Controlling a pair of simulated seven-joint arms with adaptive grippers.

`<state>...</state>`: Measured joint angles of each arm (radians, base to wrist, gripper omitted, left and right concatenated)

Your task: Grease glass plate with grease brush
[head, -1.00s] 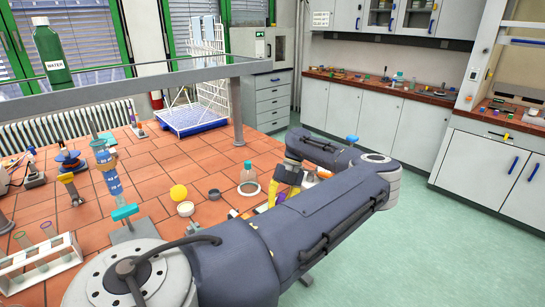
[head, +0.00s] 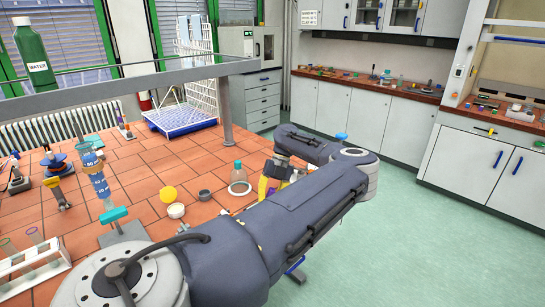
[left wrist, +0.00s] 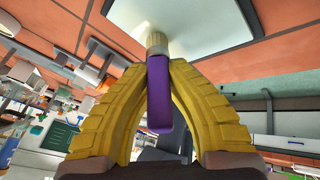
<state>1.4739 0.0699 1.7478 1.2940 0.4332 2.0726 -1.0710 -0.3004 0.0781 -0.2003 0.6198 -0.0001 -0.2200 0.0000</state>
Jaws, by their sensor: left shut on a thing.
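My left gripper (left wrist: 158,75) is shut on the grease brush, with its yellow fingers on either side of the purple handle (left wrist: 159,105). The brush's pale bristle end (left wrist: 157,42) points away from the gripper, at the pale glass plate (left wrist: 212,22). The bristles overlap the plate's edge in the left wrist view; I cannot tell if they touch it. In the head view the yellow fingers of my left gripper (head: 268,187) show behind my arm, low over the tiled bench. The plate and most of the brush are hidden there. My right gripper is not in view.
A metal shelf (head: 150,78) spans above the bench.

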